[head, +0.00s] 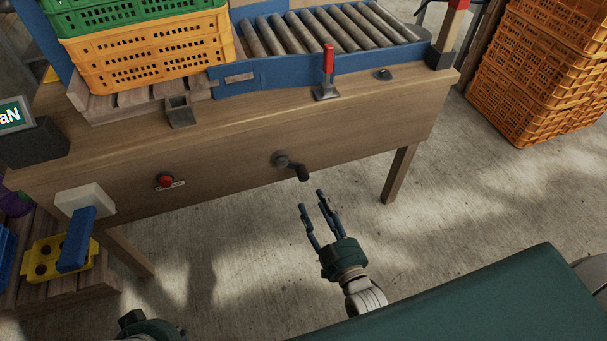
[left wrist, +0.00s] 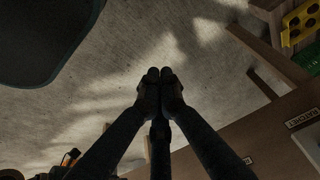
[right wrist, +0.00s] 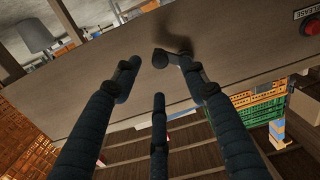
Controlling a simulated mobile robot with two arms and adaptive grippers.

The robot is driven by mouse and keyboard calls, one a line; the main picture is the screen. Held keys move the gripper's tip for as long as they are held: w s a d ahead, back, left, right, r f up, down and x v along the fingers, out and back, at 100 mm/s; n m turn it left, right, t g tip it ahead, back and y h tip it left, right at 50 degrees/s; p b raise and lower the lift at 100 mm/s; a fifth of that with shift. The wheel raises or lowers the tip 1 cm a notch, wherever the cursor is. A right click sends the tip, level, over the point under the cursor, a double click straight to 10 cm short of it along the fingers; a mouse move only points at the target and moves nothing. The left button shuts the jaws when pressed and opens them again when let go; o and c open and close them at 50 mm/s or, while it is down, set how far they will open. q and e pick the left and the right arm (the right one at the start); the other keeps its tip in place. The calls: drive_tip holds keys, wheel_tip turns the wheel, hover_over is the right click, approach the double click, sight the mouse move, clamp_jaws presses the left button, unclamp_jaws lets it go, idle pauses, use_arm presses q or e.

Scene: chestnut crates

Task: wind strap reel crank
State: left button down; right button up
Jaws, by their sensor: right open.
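A dark crank (head: 292,166) sticks out from the front board of the wooden bench, its handle knob angled down to the right. My right gripper (head: 314,204) is open and empty, just below and in front of the crank, not touching it in the head view. In the right wrist view the crank (right wrist: 162,58) shows beyond and between the spread fingers (right wrist: 155,85). My left gripper (head: 150,328) is mostly cut off at the bottom of the head view. In the left wrist view its fingertips (left wrist: 160,75) are together with nothing visible between them. No strap is clearly visible.
A red button (head: 165,181) sits on the board left of the crank. A red-handled lever (head: 328,70) and roller conveyor (head: 330,30) are on the bench (head: 230,155). Orange crates (head: 540,80) stand at right. The floor before the bench is clear.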

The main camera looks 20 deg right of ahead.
sight(305, 179)
use_arm(q)
drive_tip(key=shift+s+b, duration=0.25)
drive_tip(key=shift+b, duration=0.85)
use_arm(e)
drive_tip(key=w, duration=1)
drive_tip(key=shift+w+a+r, duration=0.2)
drive_tip(key=shift+w, duration=0.15)
drive_tip(key=shift+c, duration=0.3)
clamp_jaws()
